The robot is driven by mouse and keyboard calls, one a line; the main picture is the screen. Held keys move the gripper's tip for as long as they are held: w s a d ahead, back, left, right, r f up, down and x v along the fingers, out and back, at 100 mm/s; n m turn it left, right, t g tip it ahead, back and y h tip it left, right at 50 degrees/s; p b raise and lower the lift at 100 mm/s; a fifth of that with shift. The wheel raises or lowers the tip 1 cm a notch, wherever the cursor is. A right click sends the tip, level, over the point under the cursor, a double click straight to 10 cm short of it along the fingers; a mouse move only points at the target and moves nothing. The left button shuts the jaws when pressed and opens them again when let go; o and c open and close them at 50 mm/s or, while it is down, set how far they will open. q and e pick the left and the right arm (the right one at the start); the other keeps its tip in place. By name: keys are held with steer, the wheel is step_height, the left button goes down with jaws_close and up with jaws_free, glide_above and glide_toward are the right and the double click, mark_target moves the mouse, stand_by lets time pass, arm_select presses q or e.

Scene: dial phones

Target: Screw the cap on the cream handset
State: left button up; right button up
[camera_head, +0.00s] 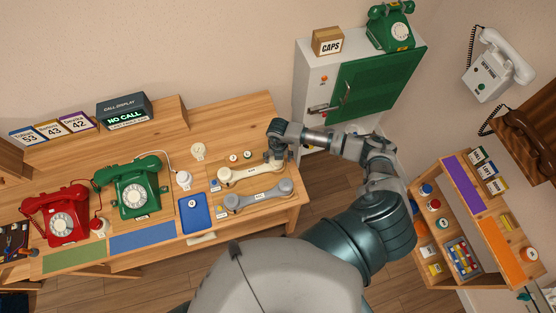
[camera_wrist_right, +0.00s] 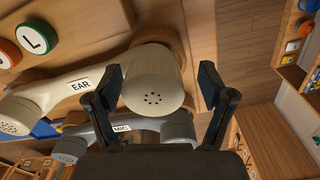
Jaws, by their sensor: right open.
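The cream handset (camera_head: 250,175) lies on the desk's right part and carries an EAR label. In the right wrist view, its near end (camera_wrist_right: 153,85) is a cream, round piece with small holes. I cannot tell whether that perforated face is a separate cap. My right gripper (camera_head: 277,142) is open, with its fingers (camera_wrist_right: 160,100) on either side of this end, apparently not closed on it. Two round pieces lie behind the handset: a green-rimmed one marked L (camera_wrist_right: 38,38) and an orange-rimmed one (camera_wrist_right: 8,55). My left gripper is out of view.
A grey handset (camera_head: 258,196) lies just in front of the cream one. A blue tray (camera_head: 186,222), a green phone (camera_head: 138,190) and a red phone (camera_head: 62,218) are to the left. The desk's right edge is close to my gripper. A shelf (camera_head: 505,250) stands at right.

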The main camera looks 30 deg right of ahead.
steer(key=n, duration=0.2)
steer(key=shift+n, duration=0.3)
steer(key=shift+a, duration=0.1)
steer(key=shift+a, duration=0.3)
steer(key=shift+s, duration=0.1)
steer(key=c, duration=1.1)
steer(key=shift+o, duration=0.3)
steer(key=m+p, duration=0.2)
steer(key=m, duration=0.3)
steer(key=shift+r, duration=0.15)
steer(key=shift+m+p, duration=0.45)
steer(key=shift+m, duration=0.25)
steer(key=shift+f+m, duration=0.25)
steer(key=shift+m, duration=0.05)
